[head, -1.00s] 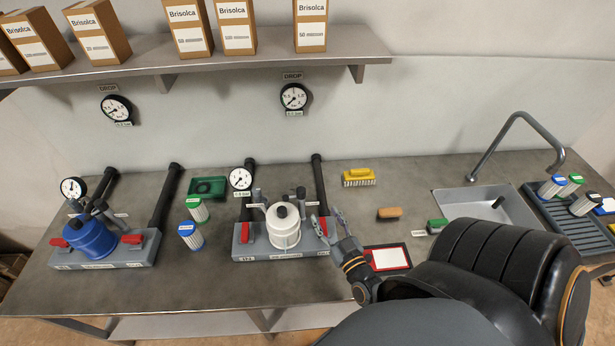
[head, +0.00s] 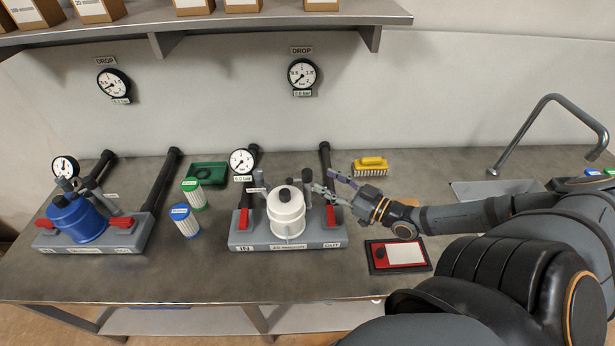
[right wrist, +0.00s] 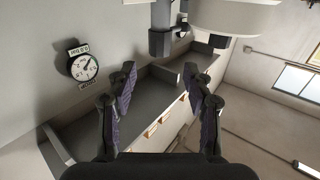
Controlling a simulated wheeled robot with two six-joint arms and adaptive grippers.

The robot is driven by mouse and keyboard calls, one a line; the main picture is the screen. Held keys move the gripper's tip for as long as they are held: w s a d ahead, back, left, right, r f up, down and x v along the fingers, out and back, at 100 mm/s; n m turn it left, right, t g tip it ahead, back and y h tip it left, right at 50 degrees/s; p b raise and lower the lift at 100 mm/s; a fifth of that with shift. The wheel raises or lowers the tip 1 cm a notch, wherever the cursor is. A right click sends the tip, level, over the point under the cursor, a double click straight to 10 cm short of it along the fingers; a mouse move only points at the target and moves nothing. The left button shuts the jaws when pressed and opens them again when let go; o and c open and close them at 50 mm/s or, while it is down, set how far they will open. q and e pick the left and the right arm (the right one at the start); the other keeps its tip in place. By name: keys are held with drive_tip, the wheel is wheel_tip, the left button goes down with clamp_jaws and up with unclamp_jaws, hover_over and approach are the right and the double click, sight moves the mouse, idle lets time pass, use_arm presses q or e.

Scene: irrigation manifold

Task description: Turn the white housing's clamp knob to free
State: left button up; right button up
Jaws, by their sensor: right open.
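The white housing (head: 286,214) stands upright on a grey manifold base (head: 262,245), with a dark cap on top. A dark clamp knob (head: 307,176) on a post is at its upper right. In the right wrist view the knob (right wrist: 160,42) shows at the top centre, beside the pale housing (right wrist: 228,18). My right gripper (head: 324,181) is open and empty, just right of the knob. In the right wrist view its fingers (right wrist: 159,82) are spread below the knob, apart from it. Any marking on the knob is too small to read. My left gripper is out of view.
Red handles (head: 331,218) flank the white housing. A blue housing (head: 76,218) on a similar base stands at left. Blue and green cartridges (head: 185,221) stand between.

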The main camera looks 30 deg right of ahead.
sight(307, 171)
drive_tip(key=b+x, duration=0.1)
drive_tip(key=x, duration=0.1)
drive_tip(key=b+x, duration=0.4)
drive_tip(key=shift+w+f, duration=0.3)
drive_tip(key=shift+f, duration=0.05)
drive_tip(key=shift+w+a+r+b, duration=0.25)
drive_tip(key=shift+w+r+b, duration=0.05)
drive_tip(key=shift+w+b, duration=0.1)
clamp_jaws()
